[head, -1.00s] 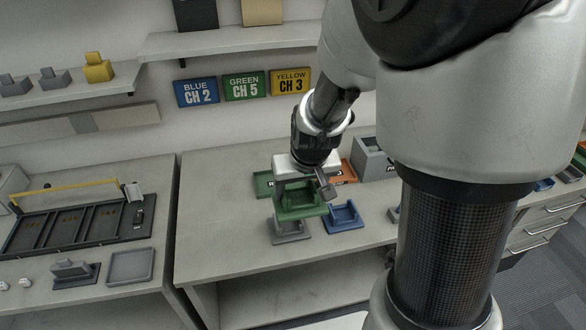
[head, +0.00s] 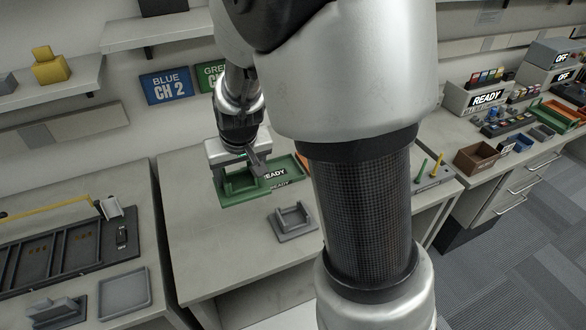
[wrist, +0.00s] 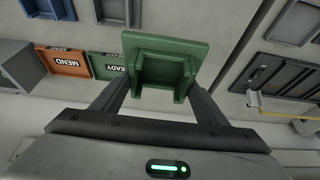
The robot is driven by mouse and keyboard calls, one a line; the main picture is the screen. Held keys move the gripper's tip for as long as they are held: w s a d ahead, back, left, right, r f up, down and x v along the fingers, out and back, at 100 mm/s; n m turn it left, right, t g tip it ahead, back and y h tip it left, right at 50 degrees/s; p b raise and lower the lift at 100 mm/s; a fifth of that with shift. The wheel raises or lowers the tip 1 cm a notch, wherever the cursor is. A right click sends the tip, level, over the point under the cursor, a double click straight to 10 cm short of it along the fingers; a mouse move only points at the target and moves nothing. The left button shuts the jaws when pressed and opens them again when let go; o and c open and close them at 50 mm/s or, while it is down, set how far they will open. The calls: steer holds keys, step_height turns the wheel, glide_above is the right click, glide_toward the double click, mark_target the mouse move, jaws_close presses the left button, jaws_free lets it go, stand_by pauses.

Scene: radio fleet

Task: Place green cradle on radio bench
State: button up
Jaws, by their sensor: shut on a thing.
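The green cradle (head: 243,186) is held in my gripper (head: 236,166), low over the left part of the radio bench (head: 215,250). I cannot tell whether its base touches the bench top. In the wrist view the cradle (wrist: 165,50) sits between the two fingers of my gripper (wrist: 160,92), which are shut on it. In the head view it overlaps the green READY tray (head: 287,168) just behind and to its right. A grey cradle (head: 295,224) stands on the bench, to the right and nearer the front.
The wrist view shows an orange MEND tray (wrist: 62,63) beside the READY tray. My arm hides the bench's middle in the head view. Bare bench lies left and in front of the held cradle. Another table with a black rack (head: 70,250) stands to the left.

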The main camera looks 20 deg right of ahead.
steer(key=w+a+f+b, duration=0.6)
steer(key=a+f+b, duration=0.2)
steer(key=f, duration=0.1)
steer(key=b, duration=0.3)
glide_above(216, 219)
steer(key=s, duration=0.2)
steer(key=shift+w+f, duration=0.1)
steer(key=shift+f, duration=4.6)
steer(key=shift+f, duration=0.15)
steer(key=o, duration=2.1)
steer(key=shift+f, duration=0.1)
